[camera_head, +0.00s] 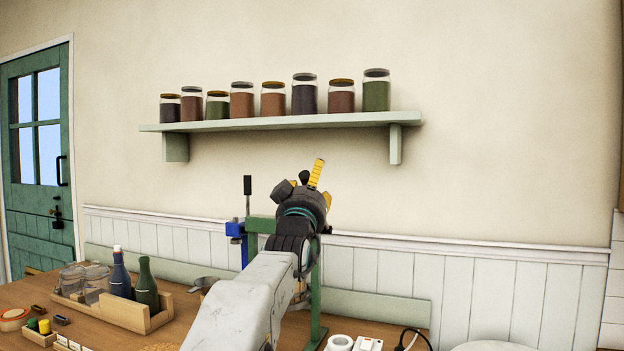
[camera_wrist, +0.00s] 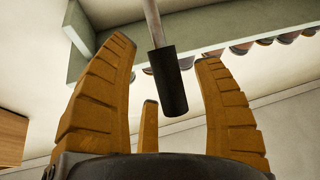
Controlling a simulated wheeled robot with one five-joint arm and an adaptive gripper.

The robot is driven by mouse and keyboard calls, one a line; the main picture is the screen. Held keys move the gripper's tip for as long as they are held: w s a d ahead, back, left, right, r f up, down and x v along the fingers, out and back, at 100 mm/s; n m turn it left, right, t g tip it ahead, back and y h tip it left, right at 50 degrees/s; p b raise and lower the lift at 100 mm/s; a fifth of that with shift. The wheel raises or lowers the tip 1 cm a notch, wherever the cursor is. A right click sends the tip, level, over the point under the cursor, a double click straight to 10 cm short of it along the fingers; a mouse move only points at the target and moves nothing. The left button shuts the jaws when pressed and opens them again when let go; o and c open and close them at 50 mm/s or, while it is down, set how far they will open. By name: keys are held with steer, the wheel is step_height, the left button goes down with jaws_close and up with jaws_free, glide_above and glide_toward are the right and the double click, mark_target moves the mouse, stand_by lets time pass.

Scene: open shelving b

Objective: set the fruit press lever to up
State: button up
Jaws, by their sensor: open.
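The fruit press shows in the head view as a green frame (camera_head: 262,224) with a blue part (camera_head: 236,230), partly hidden behind my arm. An upright thin rod with a black grip (camera_head: 247,186) stands at its left. My gripper (camera_head: 314,178) is right of that rod, with its orange fingers pointing up. In the wrist view, my gripper (camera_wrist: 168,95) is open, and a metal rod with a black grip (camera_wrist: 168,85) reaches between its spread fingers. The grip appears clear of the fingers. I cannot tell whether both views show the same rod.
A wall shelf (camera_head: 280,123) with several jars is above my gripper. On the table, a wooden caddy (camera_head: 125,312) holds bottles and jars at left.

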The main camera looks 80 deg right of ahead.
steer(key=shift+d+r, duration=0.1)
steer(key=shift+d, duration=0.2)
steer(key=shift+c, duration=0.3)
jaws_close()
stand_by(0.3)
